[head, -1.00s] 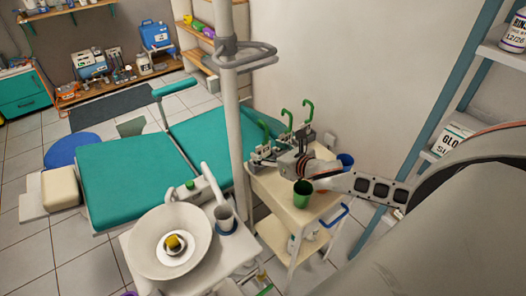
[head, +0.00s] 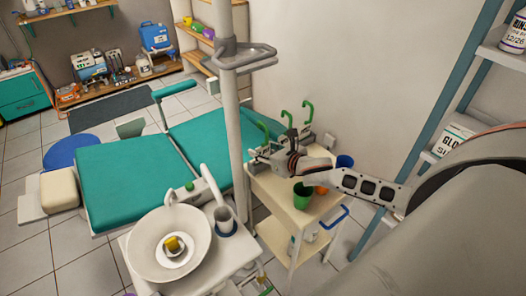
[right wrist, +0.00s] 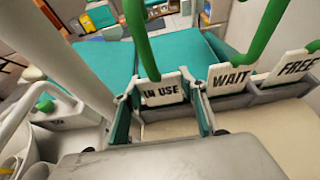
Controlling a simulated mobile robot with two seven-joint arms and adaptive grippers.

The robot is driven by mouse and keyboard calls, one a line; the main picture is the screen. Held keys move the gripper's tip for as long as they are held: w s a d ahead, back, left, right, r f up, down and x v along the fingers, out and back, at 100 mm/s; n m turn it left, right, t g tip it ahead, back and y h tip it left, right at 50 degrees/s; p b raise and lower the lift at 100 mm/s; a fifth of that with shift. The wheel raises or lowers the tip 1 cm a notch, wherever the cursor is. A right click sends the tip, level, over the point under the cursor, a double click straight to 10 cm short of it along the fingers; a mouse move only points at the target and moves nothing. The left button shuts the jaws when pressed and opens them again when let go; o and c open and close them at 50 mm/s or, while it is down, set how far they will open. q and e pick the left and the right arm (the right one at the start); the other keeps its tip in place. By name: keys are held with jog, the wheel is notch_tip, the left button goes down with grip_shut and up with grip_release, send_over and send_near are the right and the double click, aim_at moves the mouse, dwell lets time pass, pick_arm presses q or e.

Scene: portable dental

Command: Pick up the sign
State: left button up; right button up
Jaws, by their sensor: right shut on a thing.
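Three white signs with green hooks stand in a row in the right wrist view. They read IN USE (right wrist: 163,91), WAIT (right wrist: 231,77) and FREE (right wrist: 297,66). My right gripper (right wrist: 166,112) has its fingers on both sides of the IN USE sign and is shut on it. In the head view my right gripper (head: 264,158) is over the far left part of the cart (head: 284,213). The sign's face cannot be read there. My left gripper is out of view.
On the cart are a green cup (head: 303,196), an orange cup (head: 321,190) and a blue cup (head: 344,161). A white pole (head: 232,130) and the teal dental chair (head: 120,187) lie just left. A shelf ladder (head: 445,110) stands at right.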

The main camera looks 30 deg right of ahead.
notch_tip(320, 180, up, 19)
jog(key=p, duration=0.3)
jog(key=shift+p, duration=0.3)
jog(key=shift+r, duration=0.5)
jog(key=shift+f, duration=0.1)
dwell(0.5)
